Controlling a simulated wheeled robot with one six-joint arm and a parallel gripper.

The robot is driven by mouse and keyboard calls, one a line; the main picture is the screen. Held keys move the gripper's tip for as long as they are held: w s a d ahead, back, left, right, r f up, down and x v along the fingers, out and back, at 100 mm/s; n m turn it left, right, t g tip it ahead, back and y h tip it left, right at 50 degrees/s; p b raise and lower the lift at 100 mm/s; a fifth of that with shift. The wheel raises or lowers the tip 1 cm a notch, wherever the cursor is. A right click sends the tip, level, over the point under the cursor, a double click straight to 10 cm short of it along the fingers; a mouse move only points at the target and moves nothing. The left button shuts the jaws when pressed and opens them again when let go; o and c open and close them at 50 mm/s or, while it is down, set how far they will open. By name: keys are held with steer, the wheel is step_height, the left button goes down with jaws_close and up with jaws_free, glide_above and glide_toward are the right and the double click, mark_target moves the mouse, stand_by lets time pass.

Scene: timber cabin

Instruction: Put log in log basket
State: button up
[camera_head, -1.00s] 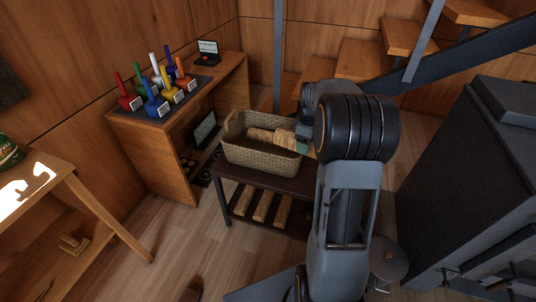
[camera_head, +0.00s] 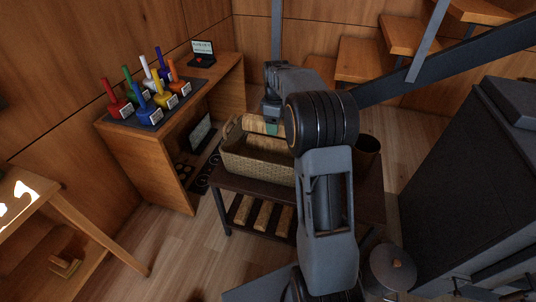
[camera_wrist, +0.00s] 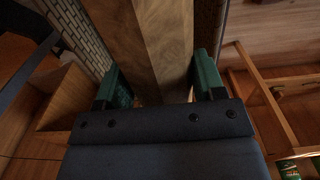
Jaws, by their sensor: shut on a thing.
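The log basket (camera_head: 255,171) is a woven tan box on a dark low table. A pale wooden log (camera_head: 257,123) shows at its back rim, partly hidden by my arm; I cannot tell how deep it sits. My gripper (camera_head: 272,128) is over the back of the basket, with its green fingers on the log. In the wrist view my gripper (camera_wrist: 160,85) is shut on the log (camera_wrist: 155,40), one green finger on each side. The inside of the basket is mostly hidden in the head view.
The low table (camera_head: 245,189) has several logs (camera_head: 262,215) on its lower shelf. A dark round bin (camera_head: 366,150) stands right of my arm. A desk (camera_head: 140,145) with coloured dumbbell-like items is at left. A dark stove-like block (camera_head: 465,170) fills the right. Stairs are behind.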

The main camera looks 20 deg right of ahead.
steer(key=f+b, duration=0.1)
steer(key=f, duration=0.2)
steer(key=f+b, duration=0.1)
steer(key=f, duration=0.3)
steer(key=f+b, duration=0.2)
steer(key=f, duration=0.2)
steer(key=shift+w+d+f, duration=0.15)
steer(key=shift+w+f, duration=0.1)
steer(key=shift+f+b, duration=1.1)
steer(key=shift+f, duration=2)
steer(key=shift+f, duration=0.15)
steer(key=o, duration=1.2)
step_height(320, 180, up, 12)
steer(key=p, duration=0.4)
